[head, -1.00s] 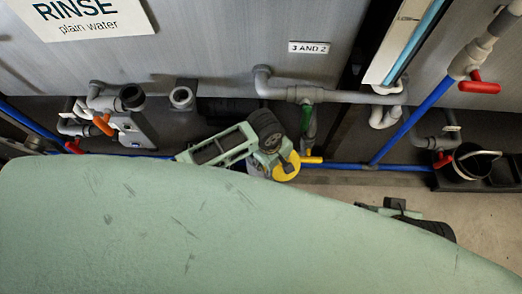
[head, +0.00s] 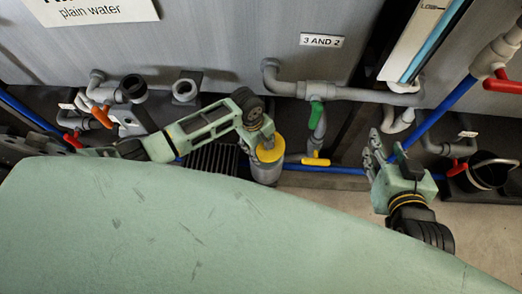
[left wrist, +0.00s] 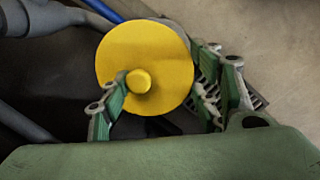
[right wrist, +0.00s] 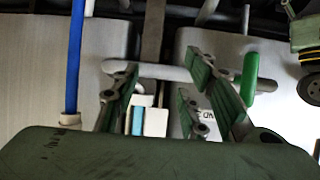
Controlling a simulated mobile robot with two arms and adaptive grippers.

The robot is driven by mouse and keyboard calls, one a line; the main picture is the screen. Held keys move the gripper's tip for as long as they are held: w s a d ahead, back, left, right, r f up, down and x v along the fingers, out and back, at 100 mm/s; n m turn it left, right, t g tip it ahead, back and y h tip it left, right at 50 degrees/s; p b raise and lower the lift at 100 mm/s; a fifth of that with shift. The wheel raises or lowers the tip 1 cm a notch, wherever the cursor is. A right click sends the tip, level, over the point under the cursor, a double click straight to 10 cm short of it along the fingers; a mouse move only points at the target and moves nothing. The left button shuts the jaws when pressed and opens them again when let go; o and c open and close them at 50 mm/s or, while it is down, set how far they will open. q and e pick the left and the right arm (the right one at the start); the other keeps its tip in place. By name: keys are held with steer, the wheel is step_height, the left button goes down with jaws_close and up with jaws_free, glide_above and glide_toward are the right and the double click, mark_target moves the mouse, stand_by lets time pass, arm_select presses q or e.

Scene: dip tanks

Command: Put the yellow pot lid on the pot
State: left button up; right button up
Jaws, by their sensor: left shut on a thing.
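The yellow pot lid (head: 270,153) is a round disc with a small knob. It is in my left gripper (head: 262,138), directly above the grey cylindrical pot (head: 266,175) in the head view. The left wrist view shows the lid (left wrist: 165,50) face on; one finger of my left gripper (left wrist: 168,78) is against the knob, the other at the right. The lid hides the pot's mouth, so I cannot tell whether they touch. My right gripper (head: 376,152) is off to the right, empty; its fingers stand apart in the right wrist view (right wrist: 162,72).
A black ribbed unit (head: 212,158) is left of the pot. A yellow-handled valve (head: 316,159) and a green-handled valve (head: 316,113) are close on its right. A blue pipe (head: 425,117) runs near my right gripper. A black bucket (head: 488,172) stands far right.

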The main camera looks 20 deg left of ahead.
mark_target(260, 148)
arm_select(q)
step_height(260, 148, down, 4)
steer(key=shift+r+b, duration=0.1)
steer(key=shift+b, duration=1.05)
arm_select(e)
steer(key=w+a+r+t+y, duration=0.2)
steer(key=r+t, duration=0.4)
steer(key=r, duration=0.5)
steer(key=shift+w+a, duration=0.2)
steer(key=shift+w, duration=0.5)
arm_select(q)
steer(key=shift+f, duration=0.35)
arm_select(e)
steer(key=shift+f, duration=0.1)
arm_select(q)
steer(key=shift+f, duration=0.35)
steer(key=o, duration=1.1)
steer(key=shift+o, duration=0.2)
steer(key=shift+r, duration=0.1)
